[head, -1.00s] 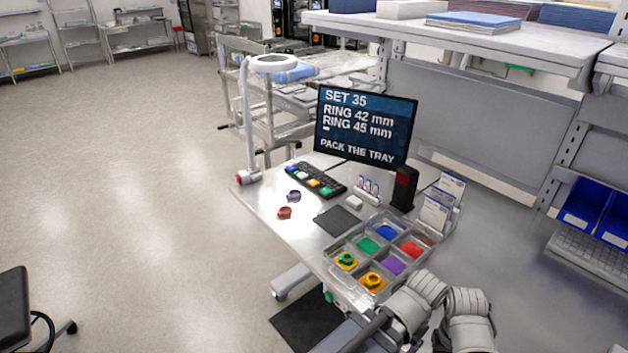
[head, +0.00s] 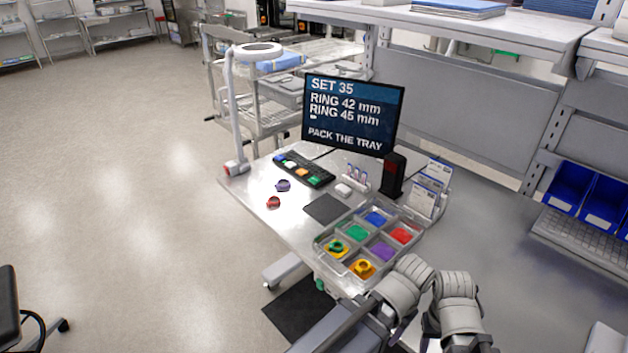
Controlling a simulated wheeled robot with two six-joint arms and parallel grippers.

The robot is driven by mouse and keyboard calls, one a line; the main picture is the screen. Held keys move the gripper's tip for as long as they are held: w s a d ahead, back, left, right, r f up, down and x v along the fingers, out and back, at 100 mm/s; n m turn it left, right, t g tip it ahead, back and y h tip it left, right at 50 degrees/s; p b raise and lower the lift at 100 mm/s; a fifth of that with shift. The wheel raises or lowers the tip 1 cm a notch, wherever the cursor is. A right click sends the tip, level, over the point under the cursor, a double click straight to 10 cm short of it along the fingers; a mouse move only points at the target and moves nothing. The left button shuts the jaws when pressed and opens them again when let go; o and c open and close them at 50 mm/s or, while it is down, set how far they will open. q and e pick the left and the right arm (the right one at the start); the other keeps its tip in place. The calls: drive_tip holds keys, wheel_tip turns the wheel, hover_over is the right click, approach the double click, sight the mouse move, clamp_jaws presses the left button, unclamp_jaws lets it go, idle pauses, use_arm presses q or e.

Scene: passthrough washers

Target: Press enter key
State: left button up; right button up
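A black keyboard (head: 304,171) with a few coloured keys lies at the back left of the steel table. A green key (head: 314,180) is at its near right end; no key label is readable. Behind it a monitor (head: 352,115) reads "SET 35, RING 42 mm, RING 45 mm, PACK THE TRAY". Grey links of my arms come in at the bottom right, beside the tray and well away from the keyboard. Neither gripper's fingertips can be made out.
A divided tray (head: 318,243) holds coloured pads, with rings on two of them. A purple ring (head: 283,185) and a red ring (head: 273,202) lie near the keyboard. A dark mat (head: 323,208), a lamp (head: 235,110) and a card rack (head: 428,190) are also on the table.

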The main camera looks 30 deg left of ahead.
use_arm(q)
clamp_jaws()
idle(1.4)
